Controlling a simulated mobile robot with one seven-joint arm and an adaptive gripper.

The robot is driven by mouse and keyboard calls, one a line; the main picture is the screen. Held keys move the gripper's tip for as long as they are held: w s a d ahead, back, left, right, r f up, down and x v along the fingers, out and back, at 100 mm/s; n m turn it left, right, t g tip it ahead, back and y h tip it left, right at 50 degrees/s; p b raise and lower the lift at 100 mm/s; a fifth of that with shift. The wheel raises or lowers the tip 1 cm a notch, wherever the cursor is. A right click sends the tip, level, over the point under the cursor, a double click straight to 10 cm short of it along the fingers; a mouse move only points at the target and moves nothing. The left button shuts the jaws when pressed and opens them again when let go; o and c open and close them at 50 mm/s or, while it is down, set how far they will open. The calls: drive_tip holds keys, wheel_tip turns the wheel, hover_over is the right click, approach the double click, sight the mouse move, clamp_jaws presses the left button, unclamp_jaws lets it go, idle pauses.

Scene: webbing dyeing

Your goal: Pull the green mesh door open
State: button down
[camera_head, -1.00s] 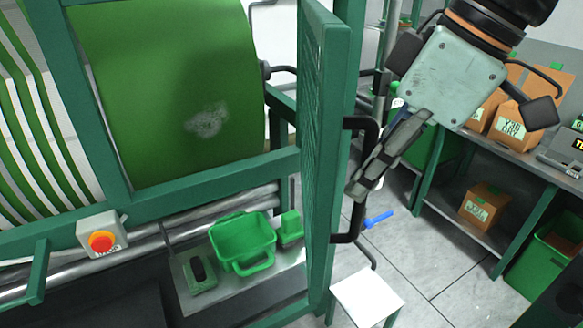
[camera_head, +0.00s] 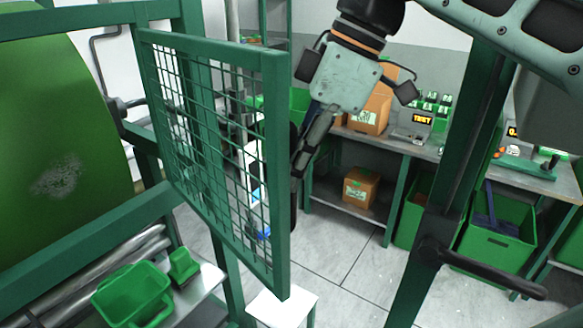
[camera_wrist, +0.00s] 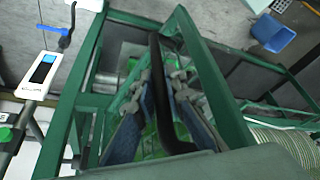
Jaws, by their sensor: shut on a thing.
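The green mesh door (camera_head: 215,150) stands out from the machine frame (camera_head: 70,235) at an angle in the head view, its wire grid facing me. Its black bar handle (camera_head: 293,205) is on the far side of the door's right edge, partly hidden. My gripper (camera_head: 300,168) reaches down to this handle from the upper right. In the wrist view, the two fingers of my gripper (camera_wrist: 160,112) lie on either side of the black handle (camera_wrist: 158,75) and are shut on it. The green door frame (camera_wrist: 215,85) runs beside the fingers.
A large green drum (camera_head: 55,130) is at the left. A green basket (camera_head: 132,293) sits on a metal shelf below. A white stool (camera_head: 283,306) stands under the door. A bench (camera_head: 400,145) with boxes and green bins (camera_head: 495,235) stand behind. Grey floor lies between.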

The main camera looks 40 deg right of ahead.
drive_tip(key=c, duration=2)
unclamp_jaws()
drive_tip(key=shift+w, duration=0.15)
drive_tip(key=shift+o, duration=0.2)
drive_tip(key=v, duration=1.2)
drive_tip(key=shift+c, duration=0.6)
